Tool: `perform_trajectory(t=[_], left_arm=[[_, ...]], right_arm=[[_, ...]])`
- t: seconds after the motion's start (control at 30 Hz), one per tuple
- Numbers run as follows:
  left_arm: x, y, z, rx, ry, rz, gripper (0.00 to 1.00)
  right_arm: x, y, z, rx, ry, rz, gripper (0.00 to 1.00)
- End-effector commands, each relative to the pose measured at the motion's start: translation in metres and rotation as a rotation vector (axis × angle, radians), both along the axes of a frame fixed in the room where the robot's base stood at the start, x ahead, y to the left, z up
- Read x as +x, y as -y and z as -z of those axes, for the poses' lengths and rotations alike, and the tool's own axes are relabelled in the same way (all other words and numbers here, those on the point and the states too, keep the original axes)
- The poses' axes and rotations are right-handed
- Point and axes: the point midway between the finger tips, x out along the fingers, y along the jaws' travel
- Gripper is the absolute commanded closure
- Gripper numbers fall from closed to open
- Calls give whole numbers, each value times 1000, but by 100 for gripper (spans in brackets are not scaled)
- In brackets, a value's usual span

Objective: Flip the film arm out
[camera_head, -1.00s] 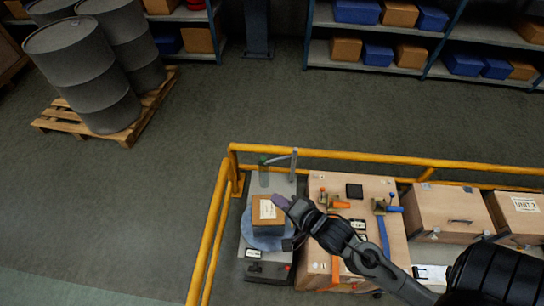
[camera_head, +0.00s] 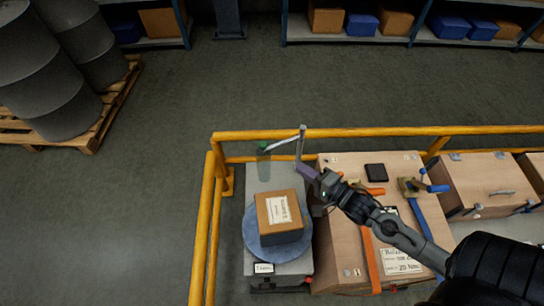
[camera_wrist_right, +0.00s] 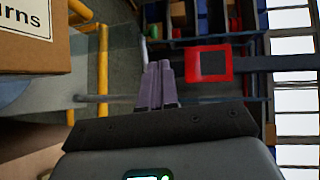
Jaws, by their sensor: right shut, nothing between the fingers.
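A wrapping machine with a round grey-blue turntable (camera_head: 252,240) stands at the left inside the yellow rail. A labelled brown box (camera_head: 281,214) sits on the turntable. Behind it is a grey upright post (camera_head: 301,143). A thin light arm (camera_head: 283,139) runs left from the post towards a translucent roll with a green top (camera_head: 263,160). My right gripper (camera_head: 308,172) is shut and empty, just in front of the post; I cannot tell if it touches. Its closed fingers also show in the right wrist view (camera_wrist_right: 159,84). My left gripper is out of view.
A yellow rail (camera_head: 380,132) runs behind and left of the machine. A wooden crate (camera_head: 340,230) with clamps and straps stands close on its right, under my right arm. Barrels (camera_head: 45,80) on a pallet and shelves stand beyond the rail. Floor between is clear.

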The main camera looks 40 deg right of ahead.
Motion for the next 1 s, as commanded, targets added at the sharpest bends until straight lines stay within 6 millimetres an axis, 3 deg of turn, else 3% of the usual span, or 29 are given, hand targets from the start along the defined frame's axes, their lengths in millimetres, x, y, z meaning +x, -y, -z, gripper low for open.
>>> perform_trajectory(t=[0.13, 0.67, 0.87, 1.0], left_arm=[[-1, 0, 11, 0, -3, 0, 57], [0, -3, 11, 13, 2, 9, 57], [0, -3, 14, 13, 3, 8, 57], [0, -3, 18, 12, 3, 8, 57]], right_arm=[[-1, 0, 12, -2, -4, -2, 100], [1, 0, 13, -2, -5, -1, 100], [17, -1, 16, -3, -2, -2, 100], [38, -2, 19, -4, -1, -3, 100]])
